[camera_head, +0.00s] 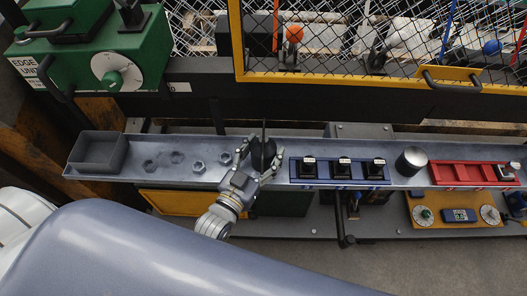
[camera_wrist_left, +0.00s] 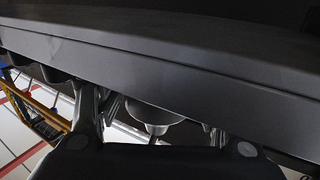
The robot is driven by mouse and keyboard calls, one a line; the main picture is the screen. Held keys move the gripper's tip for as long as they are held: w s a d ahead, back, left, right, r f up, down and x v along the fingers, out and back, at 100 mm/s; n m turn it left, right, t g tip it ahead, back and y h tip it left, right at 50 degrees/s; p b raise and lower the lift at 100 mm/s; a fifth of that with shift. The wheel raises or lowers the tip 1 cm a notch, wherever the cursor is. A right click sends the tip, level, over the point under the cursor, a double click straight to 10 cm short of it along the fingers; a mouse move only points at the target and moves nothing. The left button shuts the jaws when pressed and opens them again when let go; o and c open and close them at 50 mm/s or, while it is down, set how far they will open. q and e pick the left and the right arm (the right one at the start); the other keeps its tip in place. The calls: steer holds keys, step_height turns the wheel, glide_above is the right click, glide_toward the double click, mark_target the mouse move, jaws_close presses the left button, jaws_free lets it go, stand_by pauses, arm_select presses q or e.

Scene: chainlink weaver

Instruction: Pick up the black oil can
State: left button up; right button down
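The black oil can (camera_head: 263,153) is on the long grey metal shelf, near its middle in the head view, with a thin spout pointing up in the picture. My left gripper (camera_head: 258,158) is at the can, with one finger on each side of it. I cannot tell whether the fingers press on it or only stand around it. In the left wrist view, the two fingers (camera_wrist_left: 155,125) show apart at the bottom. A grey rounded shape lies between them, too dark to name. My right gripper is in neither view.
The shelf (camera_head: 222,146) also holds a grey bin (camera_head: 98,152), several hex nuts (camera_head: 198,167), a blue tray (camera_head: 318,179) of black blocks, a metal cylinder (camera_head: 410,161) and a red tray (camera_head: 462,173). A yellow-framed mesh fence (camera_head: 345,76) stands behind. A green machine (camera_head: 139,50) is at upper left.

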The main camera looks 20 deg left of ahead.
arm_select(q)
steer(key=c, duration=0.6)
steer(key=shift+r, duration=0.15)
